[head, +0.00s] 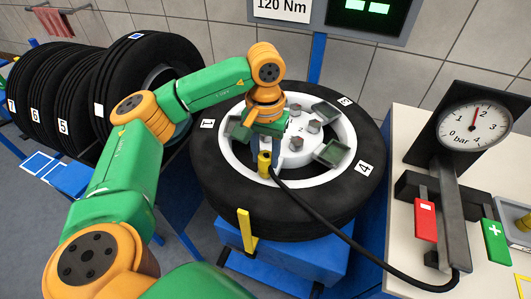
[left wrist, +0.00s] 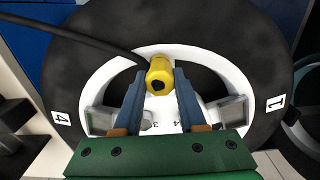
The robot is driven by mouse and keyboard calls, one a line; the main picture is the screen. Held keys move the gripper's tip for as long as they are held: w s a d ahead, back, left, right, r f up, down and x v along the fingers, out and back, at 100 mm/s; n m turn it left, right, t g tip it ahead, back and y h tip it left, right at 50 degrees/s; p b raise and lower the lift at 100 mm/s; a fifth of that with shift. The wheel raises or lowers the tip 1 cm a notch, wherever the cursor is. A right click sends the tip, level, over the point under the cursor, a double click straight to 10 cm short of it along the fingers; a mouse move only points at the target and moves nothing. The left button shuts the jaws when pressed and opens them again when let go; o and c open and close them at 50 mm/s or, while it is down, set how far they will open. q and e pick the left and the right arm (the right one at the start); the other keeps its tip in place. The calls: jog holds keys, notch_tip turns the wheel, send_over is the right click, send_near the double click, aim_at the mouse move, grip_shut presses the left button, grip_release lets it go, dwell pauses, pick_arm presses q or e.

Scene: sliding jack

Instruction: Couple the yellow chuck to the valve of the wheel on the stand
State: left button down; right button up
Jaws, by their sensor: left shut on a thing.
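The yellow chuck (head: 264,163) is over the near part of the white rim of the wheel on the stand, with a black hose running from it. It also shows in the left wrist view (left wrist: 159,72), between the blue fingers. My left gripper (head: 266,150) is shut on the chuck from above. In the left wrist view my left gripper (left wrist: 160,80) has one finger on each side of it. The wheel's black tyre (head: 225,190) lies on the blue stand (head: 300,262). The valve is hidden, so I cannot tell whether the chuck is on it. My right gripper is not in view.
The hose (head: 330,235) runs over the tyre to a pressure gauge (head: 473,126) on a pale bench at right. Red (head: 425,221) and green (head: 496,243) buttons flank its post. Several tyres (head: 62,100) stand in a rack at left. A yellow post (head: 246,232) rises by the stand.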

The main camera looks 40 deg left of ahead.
aim_at(266, 155)
pick_arm(q)
jog(key=shift+r+p, duration=1)
jog(key=shift+r, duration=0.15)
jog(key=shift+f+b, duration=1.1)
jog(key=shift+f, duration=0.1)
dwell(0.3)
jog(key=shift+c, duration=2)
grip_release()
jog(key=shift+r, duration=0.1)
notch_tip(266, 155, up, 7)
jog(key=shift+r+p, duration=0.1)
jog(key=shift+p, duration=0.45)
